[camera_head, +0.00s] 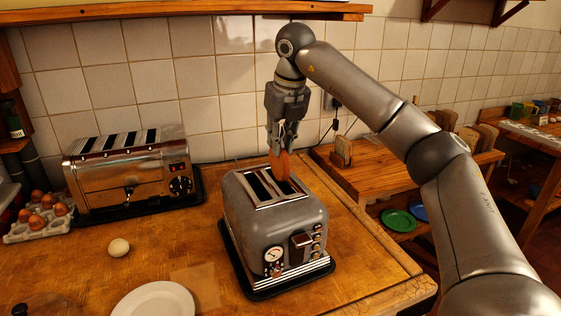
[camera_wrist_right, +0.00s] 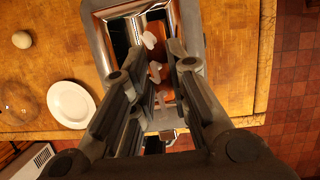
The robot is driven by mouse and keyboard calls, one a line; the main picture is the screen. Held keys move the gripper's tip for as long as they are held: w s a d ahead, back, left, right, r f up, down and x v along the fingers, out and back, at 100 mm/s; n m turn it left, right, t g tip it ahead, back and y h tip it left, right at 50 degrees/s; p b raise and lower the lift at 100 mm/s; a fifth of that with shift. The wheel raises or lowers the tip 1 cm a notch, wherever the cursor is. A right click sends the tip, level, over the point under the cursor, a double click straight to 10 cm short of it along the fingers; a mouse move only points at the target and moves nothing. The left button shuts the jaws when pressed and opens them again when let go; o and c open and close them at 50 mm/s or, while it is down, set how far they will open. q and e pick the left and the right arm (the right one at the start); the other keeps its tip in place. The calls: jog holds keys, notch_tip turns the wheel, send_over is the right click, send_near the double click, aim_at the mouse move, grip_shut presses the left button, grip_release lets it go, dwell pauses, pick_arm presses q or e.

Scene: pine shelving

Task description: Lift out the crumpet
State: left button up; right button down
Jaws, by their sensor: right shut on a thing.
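The crumpet (camera_head: 281,168) is an orange-brown disc, seen edge-on, upright at the right-hand slot of the grey two-slot toaster (camera_head: 276,228). Its lower part is hidden in the slot. My right gripper (camera_head: 281,148) points down over the toaster and is shut on the crumpet's upper part. In the right wrist view the crumpet (camera_wrist_right: 157,42) shows between the two fingers, partly covered by pale finger pads. The toaster's other slot looks empty. My left gripper does not show.
A long chrome toaster (camera_head: 131,167) stands at the back left, near an egg tray (camera_head: 42,220). A single pale egg (camera_head: 119,247) and a white plate (camera_head: 154,302) lie on the wooden counter. A tiled wall (camera_head: 180,70) is close behind.

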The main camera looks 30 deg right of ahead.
jog(key=shift+r, duration=1.15)
jog(key=shift+r, duration=0.1)
notch_tip(320, 180, up, 5)
jog(key=p, duration=0.5)
